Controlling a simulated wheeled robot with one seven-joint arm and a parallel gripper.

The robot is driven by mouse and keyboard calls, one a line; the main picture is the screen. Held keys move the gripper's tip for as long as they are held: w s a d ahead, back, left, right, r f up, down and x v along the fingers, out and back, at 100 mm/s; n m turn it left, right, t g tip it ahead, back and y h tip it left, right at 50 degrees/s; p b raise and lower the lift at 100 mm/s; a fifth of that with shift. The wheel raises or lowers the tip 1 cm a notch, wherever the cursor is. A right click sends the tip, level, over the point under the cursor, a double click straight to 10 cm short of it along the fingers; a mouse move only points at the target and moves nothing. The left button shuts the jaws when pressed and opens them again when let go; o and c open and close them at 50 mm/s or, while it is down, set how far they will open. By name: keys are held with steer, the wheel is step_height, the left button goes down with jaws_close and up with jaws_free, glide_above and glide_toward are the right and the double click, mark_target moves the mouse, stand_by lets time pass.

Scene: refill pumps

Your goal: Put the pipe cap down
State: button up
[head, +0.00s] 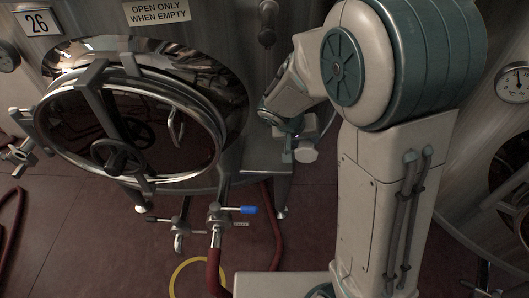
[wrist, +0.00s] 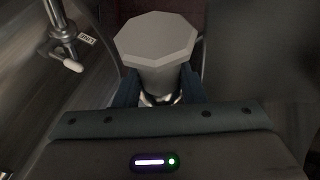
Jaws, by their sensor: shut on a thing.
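The pipe cap (wrist: 158,42) is a pale grey piece with a many-sided flat top and a narrower round body. In the wrist view it sits between the two dark blue fingers of my gripper (wrist: 158,88), which is shut on it. In the head view the cap (head: 306,153) shows small and pale at the end of my gripper (head: 298,140), in front of the steel tank and above the floor. The gripper's fingers are too small to make out clearly there.
Below are valves, one with a blue handle (head: 248,210), and a red hose (head: 215,262). A yellow ring (head: 177,275) lies on the red-brown floor. The wrist view shows a pipe fitting with a white-tipped handle (wrist: 72,66).

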steer(key=s+a+r+n+b, duration=0.1)
steer(key=s+a+r+b, duration=0.1)
steer(key=s+a+r, duration=0.7)
glide_toward(282, 146)
steer(key=shift+w+d+r+p, duration=0.15)
steer(key=shift+w+d+p, duration=0.1)
steer(key=shift+w+d, duration=0.15)
steer(key=shift+w+d+r+p, duration=0.2)
steer(key=shift+w+d, duration=0.05)
steer(key=shift+d, duration=0.2)
steer(key=shift+f, duration=2)
steer(key=shift+f+b, duration=0.2)
steer(key=shift+b, duration=0.1)
steer(key=o, duration=1.1)
steer(key=shift+r, duration=0.1)
